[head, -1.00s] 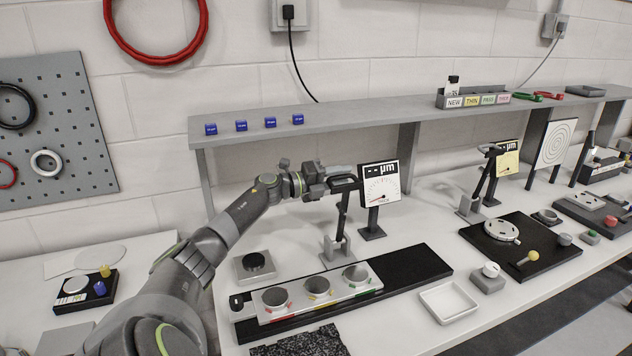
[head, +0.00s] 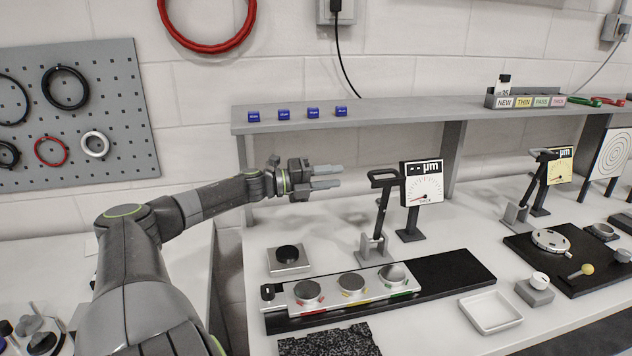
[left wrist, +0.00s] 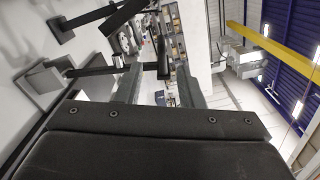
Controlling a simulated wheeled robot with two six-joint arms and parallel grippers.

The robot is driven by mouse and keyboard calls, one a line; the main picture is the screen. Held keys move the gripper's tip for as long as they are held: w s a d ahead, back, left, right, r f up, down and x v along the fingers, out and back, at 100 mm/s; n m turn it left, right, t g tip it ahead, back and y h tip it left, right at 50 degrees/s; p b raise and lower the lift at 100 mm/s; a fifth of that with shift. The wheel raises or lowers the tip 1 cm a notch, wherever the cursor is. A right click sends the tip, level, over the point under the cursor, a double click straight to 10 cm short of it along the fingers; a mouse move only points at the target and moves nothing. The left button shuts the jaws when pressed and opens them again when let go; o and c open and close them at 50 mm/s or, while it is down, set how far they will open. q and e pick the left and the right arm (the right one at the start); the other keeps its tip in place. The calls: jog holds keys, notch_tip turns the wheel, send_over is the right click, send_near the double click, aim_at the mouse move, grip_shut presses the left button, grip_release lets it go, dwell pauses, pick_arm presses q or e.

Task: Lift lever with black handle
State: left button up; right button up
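A lever (head: 382,205) with a black loop-shaped handle (head: 384,177) stands upright, slightly tilted, on a grey base on the bench. It also shows in the left wrist view, with its black handle (left wrist: 163,55) ahead of my fingers. A dial gauge (head: 422,186) marked µm stands just right of it. My left gripper (head: 328,178) is open and empty, left of the handle at about its height, with a clear gap to it. Its two fingers show apart in the left wrist view (left wrist: 160,92). My right gripper is not in view.
A grey shelf (head: 385,113) with several blue blocks runs above the bench. A black fixture (head: 440,272) with three round cups lies in front of the lever. A white tray (head: 490,311) is at front right.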

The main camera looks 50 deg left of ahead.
pick_arm(q)
jog(key=shift+p+v, duration=0.4)
jog(key=shift+v, duration=1.4)
jog(key=shift+d+f, duration=0.1)
